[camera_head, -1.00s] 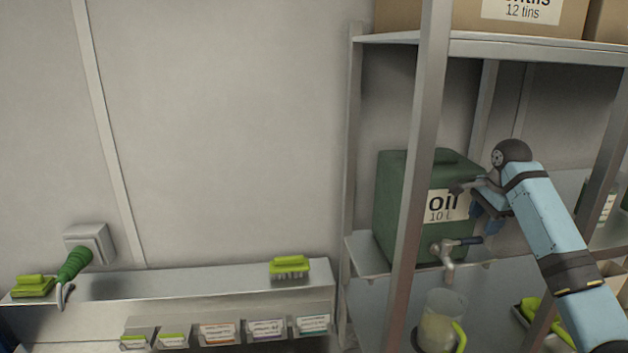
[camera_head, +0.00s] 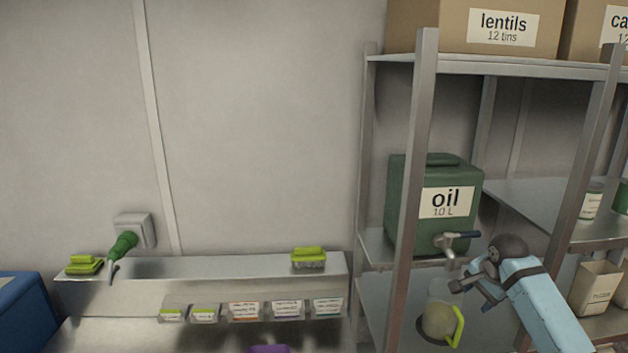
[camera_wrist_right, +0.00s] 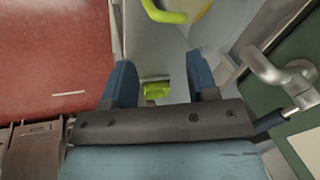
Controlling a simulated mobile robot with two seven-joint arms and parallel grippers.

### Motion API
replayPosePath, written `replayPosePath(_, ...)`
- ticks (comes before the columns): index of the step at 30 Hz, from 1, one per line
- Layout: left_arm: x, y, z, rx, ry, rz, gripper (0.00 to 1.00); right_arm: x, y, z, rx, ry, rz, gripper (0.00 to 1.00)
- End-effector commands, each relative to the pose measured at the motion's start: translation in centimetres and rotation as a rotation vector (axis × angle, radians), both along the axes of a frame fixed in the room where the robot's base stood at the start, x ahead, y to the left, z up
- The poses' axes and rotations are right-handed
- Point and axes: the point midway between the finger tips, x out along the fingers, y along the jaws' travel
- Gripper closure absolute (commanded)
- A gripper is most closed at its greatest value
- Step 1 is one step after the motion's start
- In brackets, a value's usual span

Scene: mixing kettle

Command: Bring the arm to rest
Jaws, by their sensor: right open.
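My right gripper (camera_head: 472,287) is in front of the shelf rack, below the tap and close to the jug's upper right side. In the wrist view its two blue fingers (camera_wrist_right: 158,65) stand apart with nothing held between them. The green oil can (camera_head: 405,205) stands on the shelf, with its tap (camera_head: 450,245) at the front. The clear jug (camera_head: 436,316) with a lime-green handle stands under the tap and holds something pale yellow. I cannot tell whether the gripper touches the jug. My left gripper is not in view.
A metal rack post (camera_head: 412,190) stands in front of the oil can. Boxes (camera_head: 465,38) fill the top shelf. Tins and a carton (camera_head: 594,287) are at the right. A ledge (camera_head: 215,268) with brushes runs left. The wrist view shows a red surface (camera_wrist_right: 50,65).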

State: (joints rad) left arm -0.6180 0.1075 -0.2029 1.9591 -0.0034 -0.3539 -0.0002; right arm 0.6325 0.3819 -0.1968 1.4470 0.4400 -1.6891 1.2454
Motion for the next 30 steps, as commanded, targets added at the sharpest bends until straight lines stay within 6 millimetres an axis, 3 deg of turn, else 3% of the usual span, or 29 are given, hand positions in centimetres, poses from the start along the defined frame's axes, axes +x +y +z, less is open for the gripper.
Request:
replayPosePath(1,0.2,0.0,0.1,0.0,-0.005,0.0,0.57,-1.1,1.1,-3.0,-0.014,-0.016,0.056,0.47)
replayPosePath(6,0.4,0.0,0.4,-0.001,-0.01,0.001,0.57,-5.7,5.0,-12.0,-0.081,-0.124,0.291,0.47)
replayPosePath(12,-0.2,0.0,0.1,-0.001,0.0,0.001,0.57,-13.6,9.7,-20.3,-0.179,-0.276,0.566,0.47)
replayPosePath(15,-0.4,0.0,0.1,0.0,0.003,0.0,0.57,-18.2,11.9,-23.2,-0.236,-0.357,0.688,0.47)
replayPosePath(19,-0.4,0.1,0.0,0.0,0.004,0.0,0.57,-24.7,14.5,-25.5,-0.322,-0.463,0.833,0.47)
replayPosePath(24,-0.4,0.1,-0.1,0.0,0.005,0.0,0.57,-32.5,16.9,-26.1,-0.453,-0.588,0.98,0.47)
replayPosePath(27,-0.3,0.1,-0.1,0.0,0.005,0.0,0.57,-35.9,17.8,-25.8,-0.521,-0.64,1.037,0.47)
replayPosePath(30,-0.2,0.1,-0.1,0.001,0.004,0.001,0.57,-38.0,18.3,-25.3,-0.57,-0.674,1.072,0.47)
